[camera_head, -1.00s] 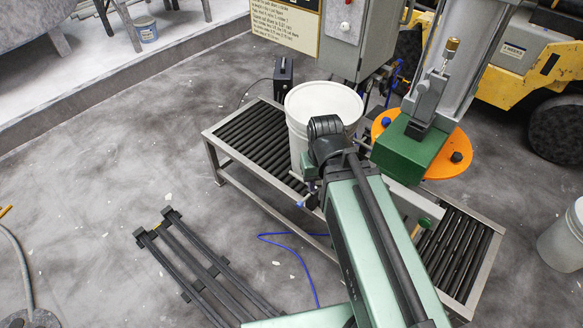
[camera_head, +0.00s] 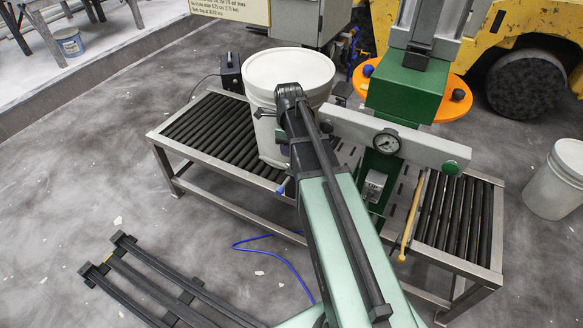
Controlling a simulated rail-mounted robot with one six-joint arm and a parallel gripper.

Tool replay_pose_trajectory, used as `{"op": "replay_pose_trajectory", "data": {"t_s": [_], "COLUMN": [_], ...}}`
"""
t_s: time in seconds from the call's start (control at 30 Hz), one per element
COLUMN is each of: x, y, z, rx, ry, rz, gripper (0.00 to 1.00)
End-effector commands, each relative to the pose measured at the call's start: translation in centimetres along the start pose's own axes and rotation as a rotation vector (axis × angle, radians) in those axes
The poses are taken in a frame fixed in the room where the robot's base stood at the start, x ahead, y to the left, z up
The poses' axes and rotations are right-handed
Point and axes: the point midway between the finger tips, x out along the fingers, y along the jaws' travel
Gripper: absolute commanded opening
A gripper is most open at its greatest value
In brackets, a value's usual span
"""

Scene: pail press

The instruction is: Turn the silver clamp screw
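I cannot pick out the silver clamp screw for certain. A short part with a blue end (camera_head: 283,187) shows at the roller table's front edge, just left of my arm and below the white pail (camera_head: 272,82). A small silver block (camera_head: 375,186) sits low on the green press frame, right of my arm. My arm reaches up from the bottom, and its black wrist is in front of the pail's right side. My gripper's fingers are hidden behind the wrist and arm, so what they touch does not show.
The pail stands on the roller table (camera_head: 172,143) beside the green press head (camera_head: 408,88). A grey beam with a round gauge (camera_head: 387,142) crosses right of the wrist. A wooden-handled tool (camera_head: 411,216) leans at the table. A dark rack (camera_head: 165,278) and a blue hose (camera_head: 270,249) lie on the floor.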

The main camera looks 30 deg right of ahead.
Motion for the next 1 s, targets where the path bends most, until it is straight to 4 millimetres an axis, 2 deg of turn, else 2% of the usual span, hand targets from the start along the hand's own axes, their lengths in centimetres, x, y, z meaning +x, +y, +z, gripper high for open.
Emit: {"op": "replay_pose_trajectory", "data": {"t_s": [0.03, 0.17, 0.27, 0.43, 0.8, 1.0], "x": [1.9, 1.8, 1.6, 2.6, 8.0, 9.6], "y": [-1.1, -1.6, -1.6, -1.6, -1.5, -1.5], "z": [-0.2, -0.6, -0.6, -0.6, -0.5, -0.5], "rx": [0.088, 0.195, 0.198, 0.196, 0.194, 0.194], "ry": [0.0, 0.0, 0.0, 0.0, 0.0, 0.0], "rz": [0.0, 0.0, 0.0, 0.0, 0.0, 0.0], "gripper": [0.34, 0.34, 0.34, 0.34, 0.34, 0.34]}}
